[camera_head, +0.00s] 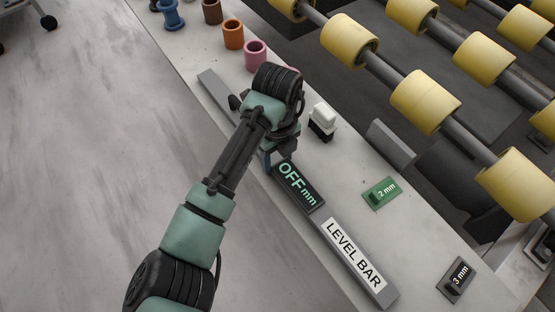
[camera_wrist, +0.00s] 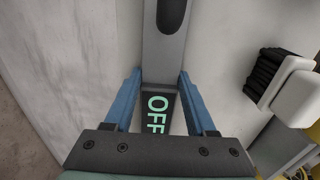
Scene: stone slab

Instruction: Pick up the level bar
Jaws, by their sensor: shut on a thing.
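The level bar (camera_head: 354,258) is a long grey bar with a white "LEVEL BAR" label and a dark display reading "OFF mm". It runs diagonally along the pale stone slab (camera_head: 345,165). My gripper (camera_head: 268,162) is over its middle, just beyond the display, and my arm hides part of the bar there. In the wrist view the blue fingers of my gripper (camera_wrist: 160,76) are on either side of the level bar (camera_wrist: 162,57), shut on it. The bar seems to lie on the slab; I cannot tell if there is a gap beneath.
A black-and-white block (camera_head: 322,120) stands right of the bar. A green "2 mm" piece (camera_head: 381,193) and a dark "3 mm" piece (camera_head: 456,280) lie farther right. Pink (camera_head: 255,55), orange (camera_head: 232,34) and other spools line the far end. Yellow rollers (camera_head: 425,100) stand beyond the slab.

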